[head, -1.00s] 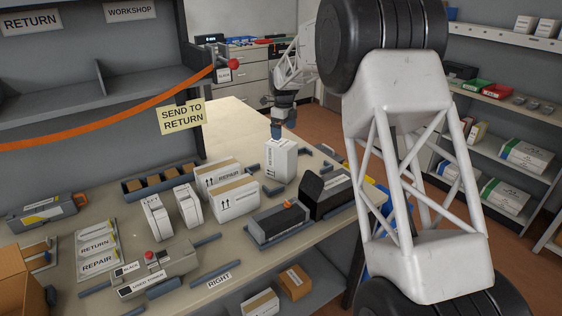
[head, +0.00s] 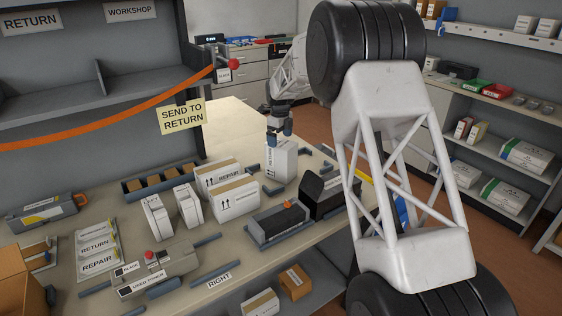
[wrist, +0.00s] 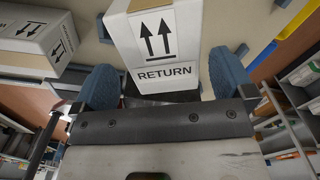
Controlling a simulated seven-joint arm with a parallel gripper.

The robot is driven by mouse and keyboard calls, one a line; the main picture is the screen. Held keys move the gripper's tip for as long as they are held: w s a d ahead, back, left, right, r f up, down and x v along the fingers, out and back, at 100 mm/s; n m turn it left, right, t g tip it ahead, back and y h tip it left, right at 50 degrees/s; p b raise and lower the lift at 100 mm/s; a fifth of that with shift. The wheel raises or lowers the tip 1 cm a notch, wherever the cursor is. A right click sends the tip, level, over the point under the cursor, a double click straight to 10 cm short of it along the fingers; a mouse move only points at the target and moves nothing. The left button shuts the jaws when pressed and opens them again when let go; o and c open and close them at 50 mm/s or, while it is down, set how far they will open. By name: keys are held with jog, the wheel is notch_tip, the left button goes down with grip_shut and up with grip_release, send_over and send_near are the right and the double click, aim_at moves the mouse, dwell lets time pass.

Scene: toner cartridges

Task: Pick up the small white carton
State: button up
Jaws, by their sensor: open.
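The small white carton (head: 283,163) stands upright on the bench, right of the carton marked REPAIR. In the wrist view the white carton (wrist: 157,45) shows a label with two up arrows and RETURN. My gripper (head: 279,137) is at the top of the carton in the head view. In the wrist view its two blue fingers (wrist: 163,68) are apart, one on each side of the carton. A gap shows beside the carton on both sides. The gripper is open. The carton's far side is hidden.
The REPAIR carton (head: 237,201) and two narrow white cartons (head: 188,204) stand to the left. A dark grey cartridge tray (head: 277,226) and a black unit (head: 325,195) are in front. Low grey rails surround the carton's spot. The bench behind it is clear.

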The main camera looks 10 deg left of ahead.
aim_at(281, 143)
dwell(0.3)
jog(key=shift+d+f, duration=0.15)
jog(key=shift+f, duration=1.2)
jog(key=shift+d+f, duration=0.1)
jog(key=shift+f, duration=1.2)
jog(key=c, duration=1.4)
jog(key=shift+r, duration=0.1)
jog(key=shift+c, duration=0.2)
jog(key=shift+r, duration=4.95)
